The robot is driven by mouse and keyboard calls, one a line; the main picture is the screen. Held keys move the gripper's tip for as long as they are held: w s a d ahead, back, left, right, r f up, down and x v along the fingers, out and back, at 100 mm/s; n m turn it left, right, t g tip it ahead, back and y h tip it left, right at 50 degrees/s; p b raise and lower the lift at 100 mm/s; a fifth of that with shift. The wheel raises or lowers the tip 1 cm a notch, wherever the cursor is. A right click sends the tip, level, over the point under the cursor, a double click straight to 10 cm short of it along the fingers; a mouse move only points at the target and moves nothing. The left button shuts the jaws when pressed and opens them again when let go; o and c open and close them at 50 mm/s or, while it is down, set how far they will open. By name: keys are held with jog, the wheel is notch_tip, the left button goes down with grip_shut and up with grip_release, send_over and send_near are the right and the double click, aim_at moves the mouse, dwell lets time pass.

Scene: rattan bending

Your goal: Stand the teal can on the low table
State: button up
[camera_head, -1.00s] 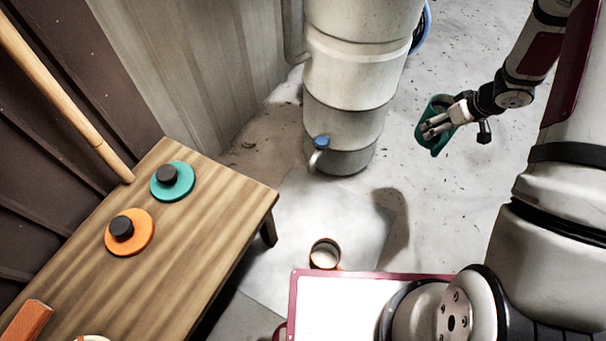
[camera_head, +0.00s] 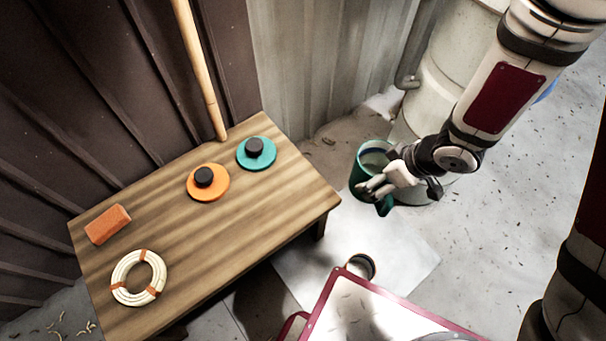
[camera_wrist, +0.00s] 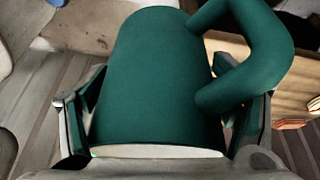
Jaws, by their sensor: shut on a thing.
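The teal can (camera_head: 357,178) is a dark green-teal vessel with an open top. My gripper (camera_head: 378,184) is shut on its side and holds it in the air, roughly upright, just right of the low table's right end in the head view. In the wrist view the can (camera_wrist: 158,75) fills the middle between my fingers, with a thick looped handle at right. The low table (camera_head: 240,235) is a striped wooden top at left. The can is apart from the table in the picture; its exact height is hard to tell.
On the table are a teal disc (camera_head: 268,157) and an orange disc (camera_head: 216,189) with black knobs, a reddish block (camera_head: 108,226) and a pale coil (camera_head: 119,282). A wooden pole (camera_head: 198,65) stands behind. A barrel (camera_head: 455,60) is behind my arm. The table's right front is bare.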

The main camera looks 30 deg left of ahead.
jog(key=s+a+f+n+g+h+p, duration=0.15)
jog(key=s+a+n, duration=0.3)
jog(key=s, duration=0.45)
jog(key=s+a+n+g+p, duration=0.2)
jog(key=s+a+n, duration=0.25)
jog(key=s, duration=0.45)
jog(key=s+a+f+n+g+p, duration=0.1)
jog(key=s+a+n+g+p, duration=0.1)
jog(key=s+a+n, duration=0.5)
jog(key=shift+m+t, duration=0.25)
jog(key=shift+m, duration=0.45)
jog(key=shift+w+a+f, duration=0.8)
jog(key=shift+w+a, duration=0.25)
jog(key=shift+w, duration=0.8)
jog(key=shift+w+a+f, duration=0.75)
jog(key=shift+w+a, duration=0.35)
jog(key=shift+w, duration=0.8)
jog(key=shift+w+a+f, duration=0.8)
jog(key=shift+w+a, duration=0.25)
jog(key=shift+w, duration=0.8)
jog(key=shift+r, duration=0.1)
jog(key=o, duration=1.9)
jog(key=shift+o, duration=0.2)
